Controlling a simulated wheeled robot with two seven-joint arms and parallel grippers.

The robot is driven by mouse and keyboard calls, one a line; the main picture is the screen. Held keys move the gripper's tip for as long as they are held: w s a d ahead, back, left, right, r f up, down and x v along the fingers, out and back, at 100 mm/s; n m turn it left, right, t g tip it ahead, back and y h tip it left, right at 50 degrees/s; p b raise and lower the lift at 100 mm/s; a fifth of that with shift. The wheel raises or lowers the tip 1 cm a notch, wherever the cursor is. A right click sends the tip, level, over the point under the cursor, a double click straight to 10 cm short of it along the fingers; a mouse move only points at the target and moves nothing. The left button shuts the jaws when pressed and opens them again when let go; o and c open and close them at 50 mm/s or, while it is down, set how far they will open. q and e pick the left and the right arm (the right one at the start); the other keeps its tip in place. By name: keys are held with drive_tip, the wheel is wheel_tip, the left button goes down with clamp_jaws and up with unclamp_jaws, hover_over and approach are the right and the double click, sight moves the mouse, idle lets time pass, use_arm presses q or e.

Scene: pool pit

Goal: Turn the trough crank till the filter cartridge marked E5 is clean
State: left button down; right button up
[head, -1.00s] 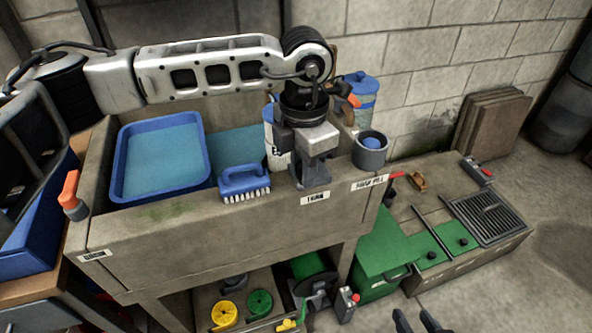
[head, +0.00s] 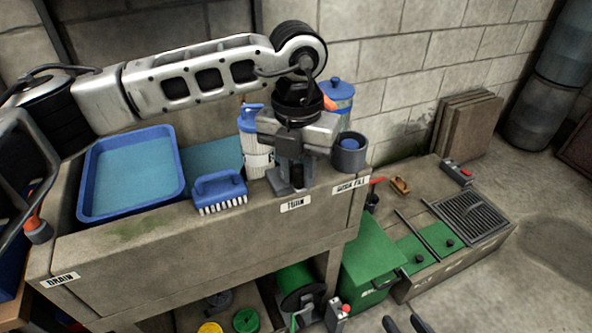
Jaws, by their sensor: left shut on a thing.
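A white filter cartridge (head: 256,150) with a blue top stands at the back of the concrete trough (head: 130,262), left of my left gripper; a dark mark shows low on it, too small to read. My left gripper (head: 292,184) points down at the trough's front rim above the TURN label (head: 295,204). It is shut on the grey crank (head: 280,186), which it mostly hides. My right gripper (head: 402,325) shows only dark fingertips at the bottom edge, apart with nothing seen between them.
A blue tray (head: 130,170) and a blue brush (head: 219,190) sit on the trough left of the gripper. A grey cup (head: 349,153) and a blue-lidded canister (head: 338,97) stand right of it. A green bin (head: 370,255) is below.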

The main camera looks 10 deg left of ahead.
sight(297, 166)
use_arm(q)
drive_tip(key=shift+w+r, duration=0.1)
drive_tip(key=shift+r, duration=0.05)
drive_tip(key=c, duration=1.3)
unclamp_jaws()
drive_tip(key=shift+o, duration=0.2)
wheel_tip(297, 166, up, 16)
drive_tip(key=shift+p, duration=0.4)
drive_tip(key=shift+a, duration=0.1)
